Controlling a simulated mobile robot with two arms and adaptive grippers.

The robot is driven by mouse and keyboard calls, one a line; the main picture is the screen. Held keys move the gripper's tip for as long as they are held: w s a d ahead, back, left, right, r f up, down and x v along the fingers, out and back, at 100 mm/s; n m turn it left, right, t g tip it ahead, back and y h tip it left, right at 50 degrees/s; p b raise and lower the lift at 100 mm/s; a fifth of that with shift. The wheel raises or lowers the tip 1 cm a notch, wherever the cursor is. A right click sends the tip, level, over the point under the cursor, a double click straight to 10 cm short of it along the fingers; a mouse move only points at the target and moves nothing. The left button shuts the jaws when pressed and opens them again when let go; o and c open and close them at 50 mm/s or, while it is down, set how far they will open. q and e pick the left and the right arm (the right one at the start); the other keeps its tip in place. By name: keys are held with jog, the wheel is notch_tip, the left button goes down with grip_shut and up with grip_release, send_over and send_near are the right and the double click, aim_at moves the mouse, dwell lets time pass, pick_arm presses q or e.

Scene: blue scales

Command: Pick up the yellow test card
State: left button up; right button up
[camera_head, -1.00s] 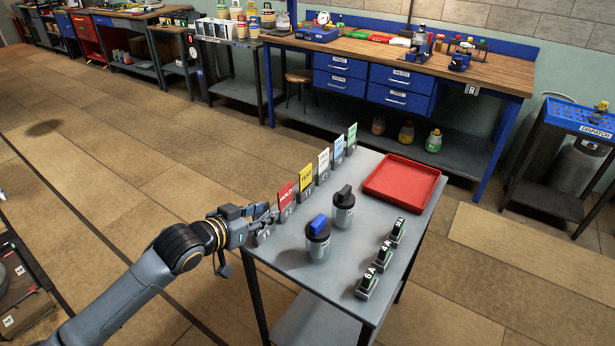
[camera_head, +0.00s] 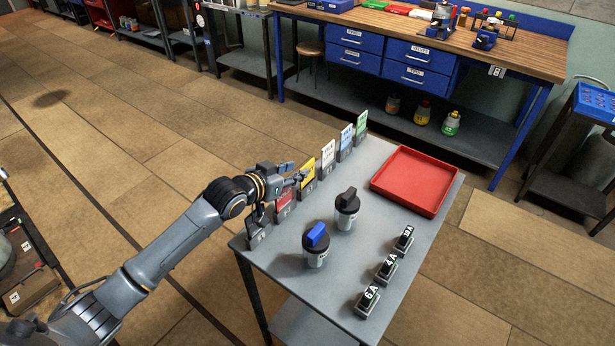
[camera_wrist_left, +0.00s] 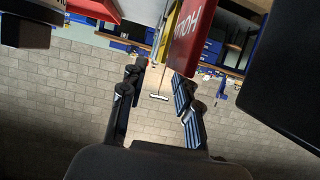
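The yellow test card (camera_head: 308,173) stands upright in a small dark holder, in a row of cards along the table's left edge. My left gripper (camera_head: 293,172) is beside it and partly covers it. In the left wrist view the gripper (camera_wrist_left: 160,75) is open, its fingers wide apart. The yellow card shows there as a thin strip (camera_wrist_left: 169,35) beyond the fingertips, partly behind the red card (camera_wrist_left: 191,38). I cannot tell whether a finger touches it. The red card (camera_head: 284,198) is partly under the gripper in the head view. My right gripper is not in view.
White (camera_head: 328,155), blue (camera_head: 346,137) and green (camera_head: 362,123) cards follow behind the yellow one. Open floor lies to the left.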

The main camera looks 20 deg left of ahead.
aim_at(306, 165)
pick_arm(q)
jog(key=shift+w+d+f, duration=0.15)
jog(key=shift+w+f, duration=0.05)
jog(key=shift+w, duration=0.3)
jog(key=shift+w+f, duration=0.1)
jog(key=shift+w, duration=0.1)
jog(key=shift+w+d+p, duration=0.25)
jog(key=shift+w+p, duration=0.1)
jog(key=shift+w, duration=0.15)
jog(key=x, duration=0.3)
jog(key=shift+w+p, duration=0.15)
jog(key=shift+p, duration=0.15)
jog(key=shift+w+d+f, duration=0.15)
jog(key=shift+w+f, duration=0.15)
jog(key=shift+w, duration=0.05)
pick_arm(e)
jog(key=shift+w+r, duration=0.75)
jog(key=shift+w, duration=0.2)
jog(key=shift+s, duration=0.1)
pick_arm(q)
grip_shut()
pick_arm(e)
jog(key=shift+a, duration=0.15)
